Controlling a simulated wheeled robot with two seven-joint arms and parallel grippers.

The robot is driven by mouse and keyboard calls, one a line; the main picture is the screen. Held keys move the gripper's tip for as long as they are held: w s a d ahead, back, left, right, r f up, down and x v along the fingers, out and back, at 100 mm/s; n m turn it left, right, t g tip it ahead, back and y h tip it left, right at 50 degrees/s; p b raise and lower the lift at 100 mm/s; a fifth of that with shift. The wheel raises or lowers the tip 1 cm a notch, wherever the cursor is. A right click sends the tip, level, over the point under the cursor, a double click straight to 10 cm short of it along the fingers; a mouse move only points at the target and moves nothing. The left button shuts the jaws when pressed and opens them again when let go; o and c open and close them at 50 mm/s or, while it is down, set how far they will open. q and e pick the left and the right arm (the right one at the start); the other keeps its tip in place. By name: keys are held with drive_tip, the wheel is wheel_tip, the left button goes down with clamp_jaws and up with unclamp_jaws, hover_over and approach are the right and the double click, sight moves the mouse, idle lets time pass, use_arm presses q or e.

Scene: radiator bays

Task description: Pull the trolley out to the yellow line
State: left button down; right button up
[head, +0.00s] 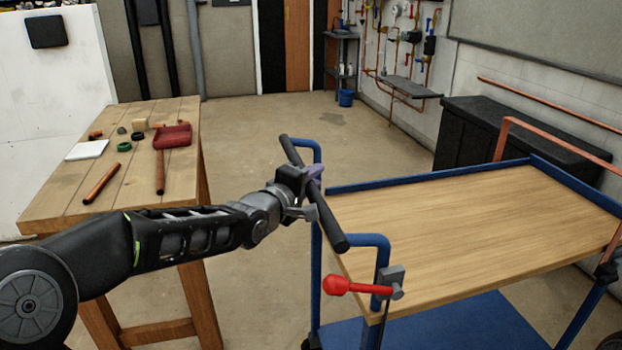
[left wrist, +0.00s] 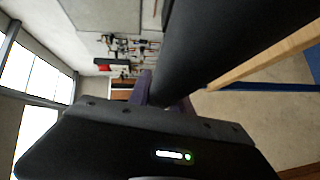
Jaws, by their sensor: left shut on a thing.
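The trolley (head: 470,215) stands at the right of the head view. It has a blue frame, a bare wooden top and a lower blue shelf. Its black push handle (head: 328,222) faces me on blue brackets. My left gripper (head: 306,178) is shut on the handle, towards its far end. The dark handle bar also fills the upper part of the left wrist view (left wrist: 215,45). A red-knobbed lever (head: 340,286) sits on the near handle post. My right gripper is not in view. No yellow line shows in either view.
A wooden workbench (head: 50,205) with pipes, fittings and a red tool (head: 173,136) stands at the left, close to my left arm. A black cabinet (head: 475,135) stands behind the trolley by the right wall. The floor between bench and trolley is clear.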

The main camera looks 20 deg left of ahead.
use_arm(q)
drive_tip(key=shift+a+f, duration=0.2)
drive_tip(key=c, duration=1.6)
unclamp_jaws()
drive_tip(key=o, duration=0.4)
drive_tip(key=shift+s+a+r, duration=0.1)
drive_tip(key=shift+a, duration=0.05)
drive_tip(key=shift+o, duration=0.2)
drive_tip(key=shift+r, duration=0.1)
drive_tip(key=shift+s, duration=0.45)
drive_tip(key=p+v, duration=0.1)
drive_tip(key=v, duration=0.6)
